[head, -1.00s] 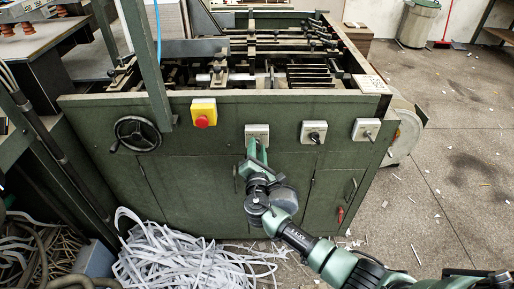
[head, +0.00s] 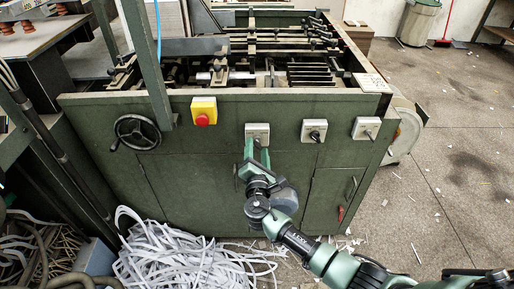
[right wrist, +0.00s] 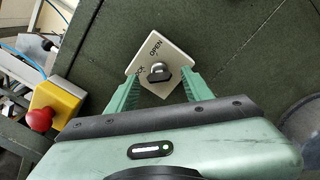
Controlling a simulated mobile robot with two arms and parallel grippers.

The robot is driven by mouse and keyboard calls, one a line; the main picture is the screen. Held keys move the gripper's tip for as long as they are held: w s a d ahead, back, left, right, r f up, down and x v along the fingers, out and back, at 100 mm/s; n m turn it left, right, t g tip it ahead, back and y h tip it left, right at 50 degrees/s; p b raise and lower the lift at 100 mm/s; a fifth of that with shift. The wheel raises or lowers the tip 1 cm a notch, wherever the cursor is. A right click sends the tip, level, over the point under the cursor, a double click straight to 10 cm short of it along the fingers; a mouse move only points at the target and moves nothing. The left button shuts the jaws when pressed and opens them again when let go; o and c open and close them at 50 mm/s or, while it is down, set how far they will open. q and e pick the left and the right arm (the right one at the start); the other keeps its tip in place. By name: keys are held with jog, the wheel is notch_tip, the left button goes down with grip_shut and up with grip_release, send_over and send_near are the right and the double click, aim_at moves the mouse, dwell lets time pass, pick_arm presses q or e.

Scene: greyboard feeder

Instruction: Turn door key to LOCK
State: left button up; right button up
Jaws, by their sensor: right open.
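The door key (right wrist: 158,73) is a small dark key in a pale switch plate (right wrist: 150,57). The plate reads OPEN, with a second word, partly hidden, ending in "OCK". In the right wrist view the key lies roughly crosswise, one end toward that second word. In the head view the plate (head: 257,129) is the leftmost of three on the green cabinet front. My right gripper (right wrist: 158,88) is open, its two green fingers on either side of the key with a gap to each. It also shows just below the plate in the head view (head: 257,148). My left gripper is out of view.
A yellow box with a red button (head: 203,113) sits left of the plate, and a handwheel (head: 138,132) is farther left. Two more switch plates (head: 314,131) (head: 366,129) are to the right. White paper strips (head: 185,258) are heaped on the floor below.

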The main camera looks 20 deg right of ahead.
jog(key=v, duration=0.6)
jog(key=shift+s, duration=0.3)
jog(key=s+d+f+m+g+y, duration=0.1)
jog(key=s+d+f+m+g, duration=0.3)
jog(key=f, duration=0.7)
jog(key=s+a+f+m+g+y, duration=0.1)
jog(key=s+f+g, duration=0.1)
jog(key=s+f, duration=0.7)
jog(key=s+d+f+m+g, duration=0.2)
jog(key=s+f+g, duration=0.1)
jog(key=f, duration=1)
jog(key=s+f+m+g+y, duration=0.1)
jog(key=s+f+m, duration=0.4)
jog(key=s, duration=0.7)
jog(key=s+f+m+g+y, duration=0.1)
jog(key=s+f+m+g, duration=0.3)
jog(key=s, duration=0.8)
jog(key=s+d+f+m+g+y, duration=0.1)
jog(key=s+f+m+g, duration=0.1)
jog(key=s+f+m, duration=0.3)
jog(key=s+f, duration=0.3)
jog(key=s, duration=0.4)
jog(key=shift+s+m, duration=0.25)
jog(key=shift+m, duration=0.05)
